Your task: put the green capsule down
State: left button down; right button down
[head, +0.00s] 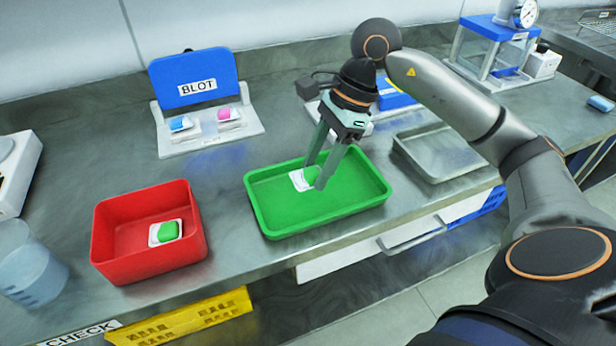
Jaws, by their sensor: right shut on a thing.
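My right gripper (315,176) reaches down into the green tray (262,222), toward its middle. It is shut on a green capsule (309,175) with a white base that shows between and beside the fingers. The fingers hide part of this capsule, and I cannot tell whether its base touches the tray floor. Another green capsule (167,232) on a white base lies in the red tray (104,234) at the left. My left gripper is not in view.
An empty metal tray (440,155) stands right of the green tray. A clear beaker (32,275) is at the far left. The counter between the red and green trays is clear.

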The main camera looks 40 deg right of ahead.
aim_at(308, 171)
jog(key=w+f, duration=0.2)
jog(key=shift+a+f, duration=0.25)
jog(key=shift+f, duration=0.05)
notch_tip(308, 171, down, 3)
jog(key=shift+r, duration=0.15)
jog(key=shift+f, duration=0.3)
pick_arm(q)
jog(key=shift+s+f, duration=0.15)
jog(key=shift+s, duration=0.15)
pick_arm(e)
jog(key=shift+w, duration=0.1)
jog(key=shift+f+b, duration=0.15)
jog(key=shift+b, duration=0.15)
jog(key=c, duration=0.7)
grip_release()
jog(key=o, duration=0.4)
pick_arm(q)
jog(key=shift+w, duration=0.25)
